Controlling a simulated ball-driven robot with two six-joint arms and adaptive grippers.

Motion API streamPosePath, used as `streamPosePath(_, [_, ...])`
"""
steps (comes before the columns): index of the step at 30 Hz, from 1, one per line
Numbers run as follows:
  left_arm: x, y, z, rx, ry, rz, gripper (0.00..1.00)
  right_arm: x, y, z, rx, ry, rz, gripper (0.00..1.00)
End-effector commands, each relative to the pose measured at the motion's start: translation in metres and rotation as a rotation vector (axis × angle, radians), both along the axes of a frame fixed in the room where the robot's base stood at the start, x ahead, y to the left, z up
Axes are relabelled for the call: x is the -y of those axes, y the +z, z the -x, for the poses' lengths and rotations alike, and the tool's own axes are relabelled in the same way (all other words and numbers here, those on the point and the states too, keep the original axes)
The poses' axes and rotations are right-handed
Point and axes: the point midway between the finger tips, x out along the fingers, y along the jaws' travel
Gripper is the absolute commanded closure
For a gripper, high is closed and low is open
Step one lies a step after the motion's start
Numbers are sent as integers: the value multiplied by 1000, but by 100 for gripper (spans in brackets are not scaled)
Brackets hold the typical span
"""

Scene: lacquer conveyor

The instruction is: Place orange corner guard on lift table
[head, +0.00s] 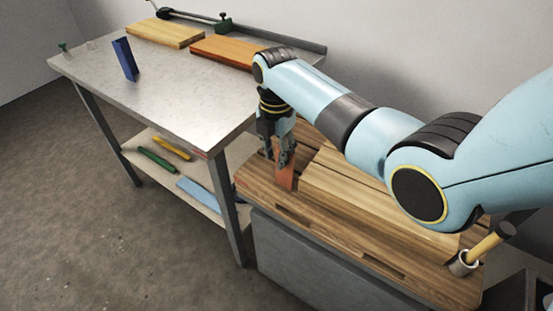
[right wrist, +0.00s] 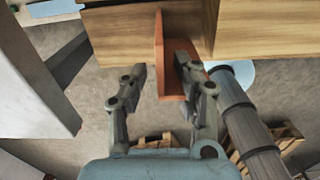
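The orange corner guard (head: 285,178) stands at the left end of the light wooden boards (head: 350,188) on the wood-topped table with a grey body (head: 310,255). In the right wrist view the guard (right wrist: 159,45) shows a thin upright flange and a second flange against the wood. My right gripper (head: 283,152) is at the guard. In the right wrist view its fingers (right wrist: 160,70) straddle the thin flange, with a visible gap on each side. I cannot tell which surface is the lift table. My left gripper is out of view.
A metal-topped bench (head: 180,95) stands at left, with a blue corner guard (head: 125,60), a yellowish board (head: 165,33) and an orange-brown board (head: 228,51). Its lower shelf holds several tools. A yellow-handled tool (head: 490,243) stands in a cup at the right front corner.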

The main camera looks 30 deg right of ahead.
Motion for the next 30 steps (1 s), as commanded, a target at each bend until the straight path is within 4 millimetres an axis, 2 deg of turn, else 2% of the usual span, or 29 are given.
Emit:
streamPosePath(1, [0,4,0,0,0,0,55,0,15,-2,5,0,0,71])
streamPosePath(6, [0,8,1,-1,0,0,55,0,52,-2,5,0,0,71])
streamPosePath(12, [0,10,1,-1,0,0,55,0,81,-1,2,0,0,71])
streamPosePath(17, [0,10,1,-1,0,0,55,0,89,-1,1,-1,0,71])
streamPosePath(30, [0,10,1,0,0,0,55,0,89,-1,0,-1,0,71])
